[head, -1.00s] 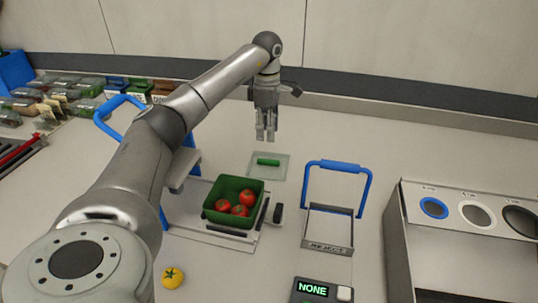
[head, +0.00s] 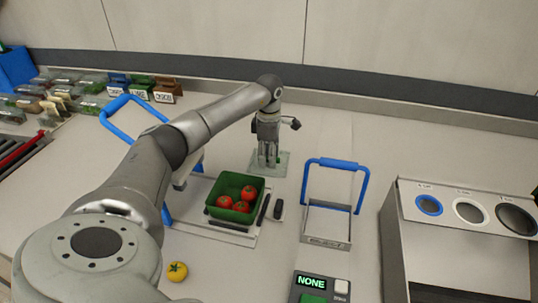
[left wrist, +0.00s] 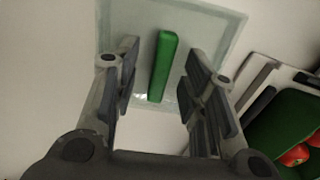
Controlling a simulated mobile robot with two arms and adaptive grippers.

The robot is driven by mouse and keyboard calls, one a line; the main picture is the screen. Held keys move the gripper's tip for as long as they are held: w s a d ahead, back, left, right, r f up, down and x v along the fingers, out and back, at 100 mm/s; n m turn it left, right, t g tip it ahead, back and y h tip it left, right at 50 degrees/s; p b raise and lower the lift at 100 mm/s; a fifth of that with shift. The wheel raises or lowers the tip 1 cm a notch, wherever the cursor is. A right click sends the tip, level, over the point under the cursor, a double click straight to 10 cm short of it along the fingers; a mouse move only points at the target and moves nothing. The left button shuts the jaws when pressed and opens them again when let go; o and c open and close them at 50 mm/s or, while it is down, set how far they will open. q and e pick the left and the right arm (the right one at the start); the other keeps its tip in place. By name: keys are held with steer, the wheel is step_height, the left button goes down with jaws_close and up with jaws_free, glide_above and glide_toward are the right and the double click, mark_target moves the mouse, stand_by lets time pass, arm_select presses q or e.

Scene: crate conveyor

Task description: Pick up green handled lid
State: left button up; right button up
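The lid is a clear square plate with a green bar handle, lying flat on the counter. In the head view the lid (head: 283,167) is behind the green crate, and my left gripper (head: 268,165) is right over it, hiding most of the handle. In the left wrist view the green handle (left wrist: 163,65) lies between the two open fingers of my left gripper (left wrist: 155,90), with a gap on each side. The lid's plate (left wrist: 215,28) spreads out beyond the fingers. My right gripper is not in view.
A green crate with red tomatoes (head: 222,213) stands just in front of the lid. A blue-handled frame (head: 338,163) stands to its right. A yellow tomato (head: 177,271) lies near the front. A grey unit with round openings (head: 463,212) is far right.

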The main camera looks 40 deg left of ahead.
arm_select(q)
steer(key=c, duration=0.8)
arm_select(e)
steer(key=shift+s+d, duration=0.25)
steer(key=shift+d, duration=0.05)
arm_select(q)
steer(key=shift+r, duration=0.1)
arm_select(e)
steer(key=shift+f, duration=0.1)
arm_select(q)
steer(key=shift+r, duration=0.1)
